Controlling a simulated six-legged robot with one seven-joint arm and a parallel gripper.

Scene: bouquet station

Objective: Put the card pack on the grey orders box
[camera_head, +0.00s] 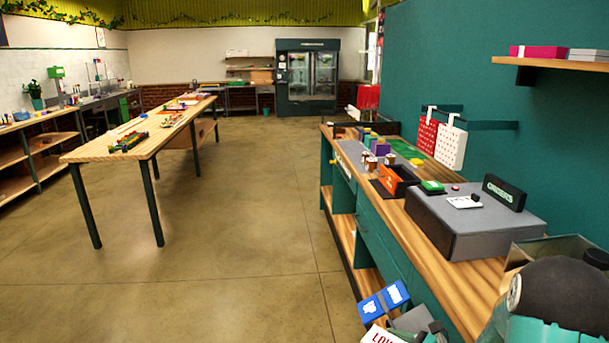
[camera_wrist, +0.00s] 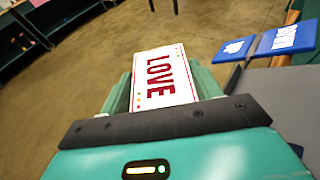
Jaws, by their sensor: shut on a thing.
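The card pack (camera_wrist: 160,78) is white with a red LOVE print. It lies between the fingers of my gripper (camera_wrist: 165,90), which is shut on it. In the head view the card pack (camera_head: 379,336) shows at the bottom edge, partly cut off, with my gripper (camera_head: 412,324) beside it, left of the counter front. The grey orders box (camera_head: 470,238) sits on the wooden counter at right, apart from the pack.
A blue two-part thing with white marks (camera_head: 384,300) is close to the pack; it also shows in the wrist view (camera_wrist: 284,38). An orange holder (camera_head: 392,181) and jars stand behind the box. A wall shelf (camera_head: 555,63) is above. Open floor lies left.

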